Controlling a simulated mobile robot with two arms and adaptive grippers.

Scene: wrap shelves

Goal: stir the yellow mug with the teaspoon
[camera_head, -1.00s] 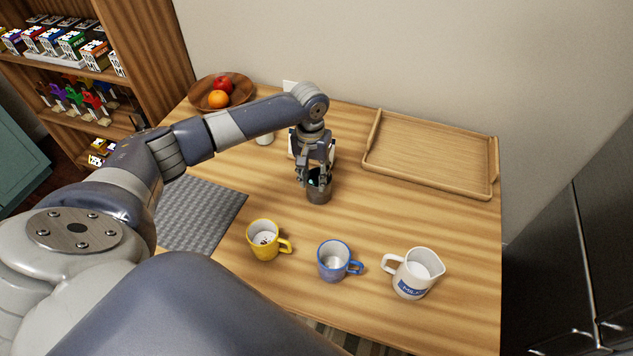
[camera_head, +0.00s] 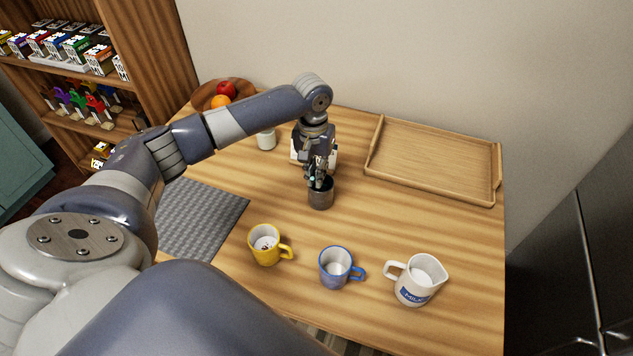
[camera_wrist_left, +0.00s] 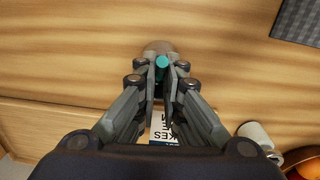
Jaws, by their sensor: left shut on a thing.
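The yellow mug (camera_head: 258,254) stands upright on the table, its handle to the right, with dark specks on its pale inside. My left gripper (camera_head: 319,180) points down over a dark metal cup (camera_head: 321,198), behind and to the right of the mug. It is shut on the teaspoon, of which only a teal handle end (camera_wrist_left: 162,62) shows between the fingers in the wrist view. The rest of the teaspoon is hidden by the fingers and the cup. My right gripper is not in view.
A blue mug (camera_head: 334,276) and a white milk jug (camera_head: 411,289) stand right of the yellow mug. A wooden tray (camera_head: 430,162) lies at the back right, a grey mat (camera_head: 205,215) at the left. A white cup (camera_head: 266,139) and fruit bowl (camera_head: 207,91) are behind.

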